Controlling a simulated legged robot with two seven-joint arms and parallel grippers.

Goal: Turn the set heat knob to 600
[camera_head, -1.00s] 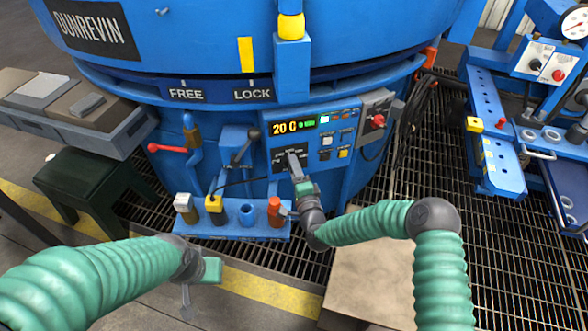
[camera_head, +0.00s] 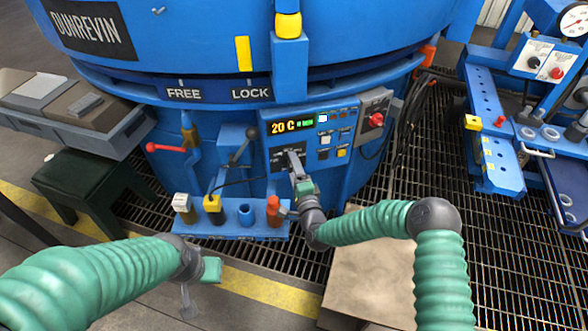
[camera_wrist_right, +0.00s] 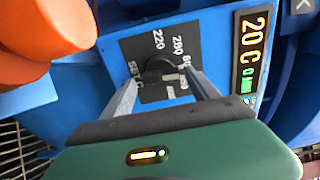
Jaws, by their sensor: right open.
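The set heat knob (camera_wrist_right: 160,68) is a dark round dial on a black plate with white numbers, in the right wrist view. In the head view its plate (camera_head: 280,162) sits low on the blue control panel, partly hidden by my right gripper. The display (camera_head: 283,127) above it reads 20 C. My right gripper (camera_head: 294,158) is at the dial; in the wrist view its two fingers (camera_wrist_right: 160,80) are open, one on each side of the knob. I cannot tell whether they touch it. My left gripper (camera_head: 187,308) hangs low at the left, far from the panel; its jaws are unclear.
A blue rack (camera_head: 235,229) with several coloured parts stands just below the panel. A red knob (camera_head: 376,119) is on the grey box right of the panel. A lever (camera_head: 240,147) with a dark handle is to its left. A dark green stool (camera_head: 92,185) stands left.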

